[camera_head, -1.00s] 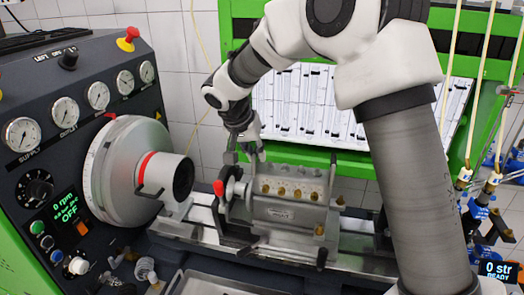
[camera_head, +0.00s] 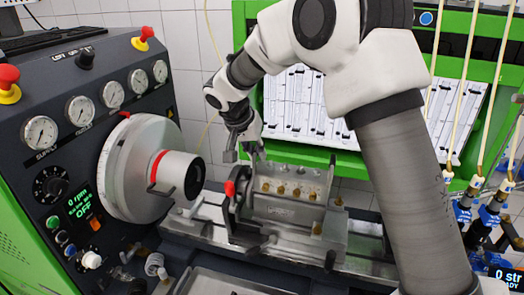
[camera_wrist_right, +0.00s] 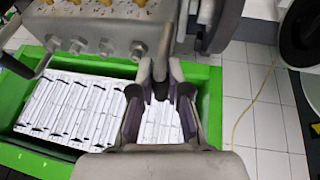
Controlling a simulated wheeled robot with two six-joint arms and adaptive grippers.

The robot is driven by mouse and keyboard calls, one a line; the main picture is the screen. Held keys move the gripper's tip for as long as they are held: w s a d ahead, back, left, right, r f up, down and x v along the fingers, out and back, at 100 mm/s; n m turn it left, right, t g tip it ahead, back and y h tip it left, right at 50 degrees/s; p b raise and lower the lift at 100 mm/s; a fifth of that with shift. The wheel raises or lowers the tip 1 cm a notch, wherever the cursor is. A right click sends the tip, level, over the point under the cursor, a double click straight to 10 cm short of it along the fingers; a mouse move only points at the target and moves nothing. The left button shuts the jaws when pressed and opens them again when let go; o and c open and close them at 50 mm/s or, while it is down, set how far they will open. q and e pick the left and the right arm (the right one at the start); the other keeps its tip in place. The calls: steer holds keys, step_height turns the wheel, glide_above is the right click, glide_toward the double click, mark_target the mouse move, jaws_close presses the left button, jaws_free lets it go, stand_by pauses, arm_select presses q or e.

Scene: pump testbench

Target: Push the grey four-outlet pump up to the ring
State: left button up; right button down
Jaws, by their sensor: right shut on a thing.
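The grey four-outlet pump (camera_head: 288,208) sits upright on the bench rail, with a row of brass outlets along its upper front. My left gripper is not in view.
A drive hub with a red band (camera_head: 170,170) faces the ring from the left. The control panel (camera_head: 80,120) with gauges fills the left side. A metal tray (camera_head: 225,285) lies in front, and hoses with blue fittings (camera_head: 480,205) hang at the right.

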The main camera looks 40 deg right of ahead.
steer(key=shift+w+a, duration=0.2)
steer(key=shift+w, duration=0.05)
stand_by(0.3)
steer(key=shift+w+a+p, duration=0.25)
steer(key=shift+w+p, duration=0.05)
steer(key=shift+p, duration=0.05)
steer(key=shift+w+a, duration=0.3)
steer(key=shift+w+a+p, duration=0.4)
steer(key=shift+w, duration=0.05)
